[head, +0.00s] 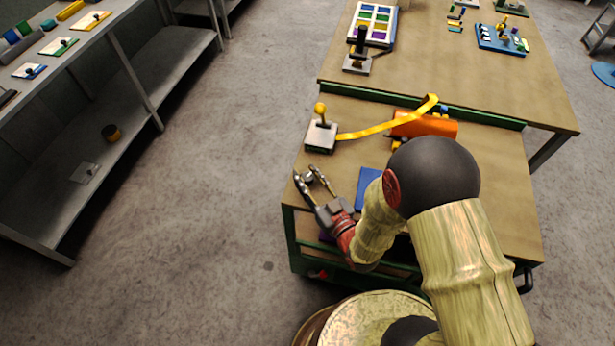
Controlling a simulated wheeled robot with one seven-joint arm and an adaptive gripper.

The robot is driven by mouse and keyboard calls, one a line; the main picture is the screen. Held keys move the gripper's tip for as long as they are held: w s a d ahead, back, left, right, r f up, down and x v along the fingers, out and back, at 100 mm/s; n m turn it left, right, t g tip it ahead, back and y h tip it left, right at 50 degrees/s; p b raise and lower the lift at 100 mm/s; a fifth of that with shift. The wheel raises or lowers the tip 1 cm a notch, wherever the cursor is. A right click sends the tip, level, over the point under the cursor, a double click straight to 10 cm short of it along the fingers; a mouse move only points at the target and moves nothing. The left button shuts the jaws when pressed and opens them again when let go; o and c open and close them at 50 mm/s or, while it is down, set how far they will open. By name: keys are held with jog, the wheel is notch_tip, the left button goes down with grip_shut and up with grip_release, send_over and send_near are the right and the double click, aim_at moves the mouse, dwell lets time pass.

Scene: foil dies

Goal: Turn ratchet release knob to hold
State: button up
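A grey block (320,137) with a yellow ball-topped lever (320,109) stands at the left side of the green-edged cart. A yellow strap (378,129) runs from beside this block to an orange cylinder (430,126) lying at the cart's back. My gripper (304,171) is at the cart's left edge, in front of the grey block and apart from it. Its two fingers are spread. A small silvery round thing (309,177) shows between them; I cannot tell whether they touch it. No part is clearly recognisable as the ratchet release knob; my arm hides the cart's front middle.
A blue flat piece (368,186) lies on the cart beside my arm. Behind is a wooden table (450,65) with a black-handled device (358,55), a colored tray (373,24) and a blue board (502,40). A grey shelf (100,120) stands at left, with bare floor between.

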aim_at(308, 176)
jog(key=o, duration=0.3)
jog(key=shift+s+f, duration=0.1)
notch_tip(308, 176, up, 10)
dwell(0.6)
jog(key=shift+d, duration=0.1)
